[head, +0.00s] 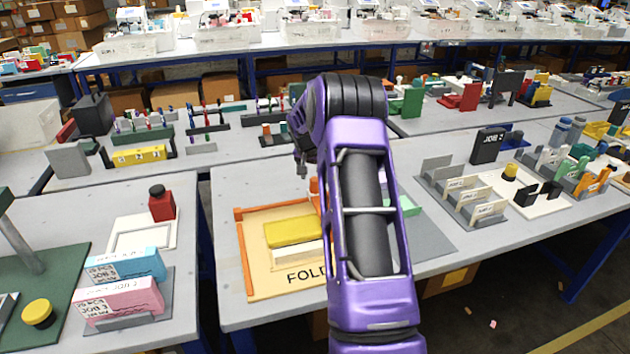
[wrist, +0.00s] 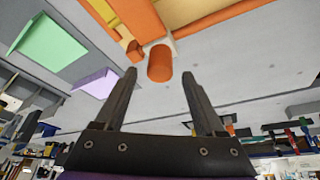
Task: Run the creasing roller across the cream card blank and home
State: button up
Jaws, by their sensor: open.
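An orange upright handle (wrist: 160,63), which looks like the creasing roller's grip, stands just beyond the fingertips in the wrist view. A bit of orange also shows beside my arm in the head view (head: 314,188). My gripper (wrist: 159,74) is open and empty, with the handle lined up between its fingers but apart from them. The tan fold board (head: 252,287) has orange edge strips. A yellow block (head: 293,231) lies on it, with a cream piece (head: 299,254), perhaps the card blank, in front. My arm hides the board's right side.
A mint-green piece (head: 409,206) lies right of my arm on a grey mat (head: 430,238). A lilac piece (wrist: 96,83) shows in the wrist view. A card rack (head: 470,195) stands farther right. Pink (head: 118,299) and blue card stacks (head: 125,264) are on the left table.

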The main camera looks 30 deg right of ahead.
jog(key=shift+x, duration=1.35)
grip_shut()
dwell(0.4)
